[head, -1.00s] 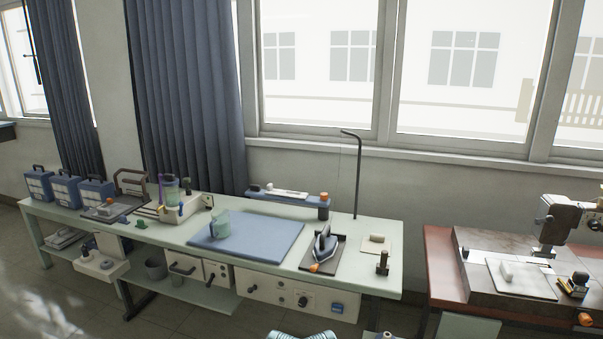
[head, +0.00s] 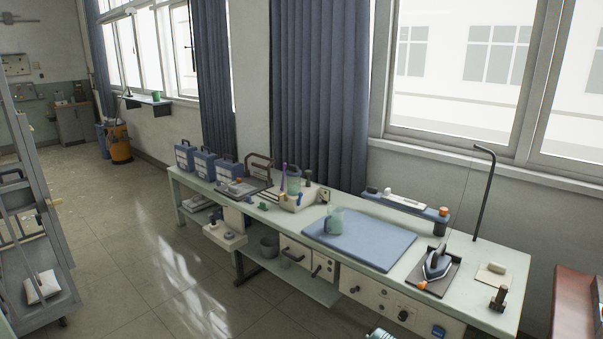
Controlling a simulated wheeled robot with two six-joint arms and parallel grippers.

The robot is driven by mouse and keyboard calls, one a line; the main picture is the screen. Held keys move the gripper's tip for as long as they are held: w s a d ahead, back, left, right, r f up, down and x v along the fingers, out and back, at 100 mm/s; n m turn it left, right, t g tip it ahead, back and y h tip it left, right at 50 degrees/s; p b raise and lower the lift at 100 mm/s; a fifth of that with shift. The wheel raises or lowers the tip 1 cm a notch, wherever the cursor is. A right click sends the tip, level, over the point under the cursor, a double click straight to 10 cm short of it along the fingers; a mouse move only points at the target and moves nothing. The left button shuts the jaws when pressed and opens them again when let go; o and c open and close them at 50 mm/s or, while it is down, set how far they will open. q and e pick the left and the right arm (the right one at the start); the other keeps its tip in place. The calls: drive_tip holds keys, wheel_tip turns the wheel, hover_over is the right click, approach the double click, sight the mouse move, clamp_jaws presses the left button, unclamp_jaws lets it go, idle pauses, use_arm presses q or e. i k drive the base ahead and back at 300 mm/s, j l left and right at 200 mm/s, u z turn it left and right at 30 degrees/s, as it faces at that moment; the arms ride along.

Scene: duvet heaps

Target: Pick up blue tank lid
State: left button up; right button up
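I cannot make out a blue tank lid for certain. A translucent greenish tank or jug (head: 335,221) stands on a blue pressing mat (head: 372,247) on the long pale green bench (head: 478,309). Another translucent greenish vessel (head: 294,181) stands in a cream holder (head: 305,200) further left on the bench. An iron (head: 437,264) rests on a dark plate near the bench's right end. Neither of my grippers is in view.
Several blue cases (head: 205,166) stand at the bench's far left end. A grey shelf cart (head: 38,250) is at the left edge. The tiled floor (head: 150,255) between cart and bench is open. A reddish table (head: 575,305) is at lower right.

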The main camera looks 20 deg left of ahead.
sight(293, 171)
drive_tip(key=i+j, duration=0.25)
drive_tip(key=j, duration=0.15)
drive_tip(key=i+j+z, duration=0.15)
drive_tip(key=i+j, duration=0.35)
drive_tip(key=j, duration=0.3)
drive_tip(key=i+j+z, duration=0.15)
drive_tip(key=j, duration=0.25)
drive_tip(key=i, duration=0.1)
